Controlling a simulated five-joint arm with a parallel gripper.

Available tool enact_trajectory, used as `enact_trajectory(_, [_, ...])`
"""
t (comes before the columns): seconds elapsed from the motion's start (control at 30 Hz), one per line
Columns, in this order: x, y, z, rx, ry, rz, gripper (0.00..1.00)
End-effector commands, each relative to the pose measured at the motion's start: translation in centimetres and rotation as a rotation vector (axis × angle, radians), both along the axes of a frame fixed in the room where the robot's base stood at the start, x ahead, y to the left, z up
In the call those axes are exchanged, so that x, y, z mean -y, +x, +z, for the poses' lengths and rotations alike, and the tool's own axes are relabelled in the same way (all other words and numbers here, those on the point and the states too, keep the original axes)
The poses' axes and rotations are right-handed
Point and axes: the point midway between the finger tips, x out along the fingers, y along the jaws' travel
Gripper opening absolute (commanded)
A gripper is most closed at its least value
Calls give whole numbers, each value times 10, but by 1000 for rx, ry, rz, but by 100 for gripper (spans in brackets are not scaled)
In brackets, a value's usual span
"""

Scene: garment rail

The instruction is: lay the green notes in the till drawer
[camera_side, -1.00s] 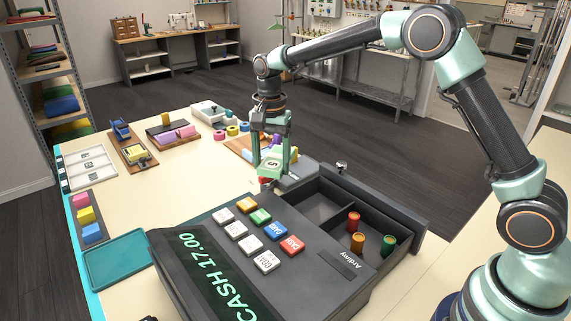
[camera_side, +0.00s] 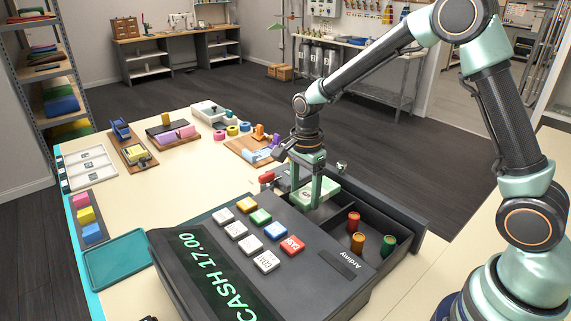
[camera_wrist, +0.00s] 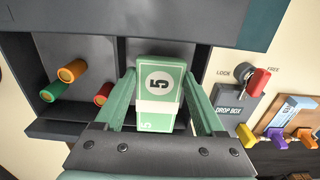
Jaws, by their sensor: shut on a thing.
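The green notes (camera_wrist: 161,80) are a banded bundle marked 5, held between the two fingers of my gripper (camera_wrist: 163,106) in the wrist view. In the side view my gripper (camera_side: 312,185) is shut on the green notes (camera_side: 325,192), over the left compartment of the open till drawer (camera_side: 405,222). The drawer (camera_wrist: 80,128) also shows in the wrist view behind the bundle. Part of the bundle is hidden by a finger in the side view. I cannot tell whether it touches the compartment floor.
A divider separates the compartments. The cash register (camera_side: 215,265) stands in front. A drop box with a red key (camera_wrist: 258,82) lies beside the drawer.

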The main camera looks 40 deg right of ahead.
Motion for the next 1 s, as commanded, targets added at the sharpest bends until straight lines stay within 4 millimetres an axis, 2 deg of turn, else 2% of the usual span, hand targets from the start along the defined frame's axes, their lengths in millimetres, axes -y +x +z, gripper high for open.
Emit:
enact_trajectory(0.5, [0, 0, -45, -2, 0, 2, 16])
enact_trajectory(0.73, [0, 0, -53, 0, 0, 1, 16])
enact_trajectory(1.0, [0, 0, -54, 0, 0, 2, 16])
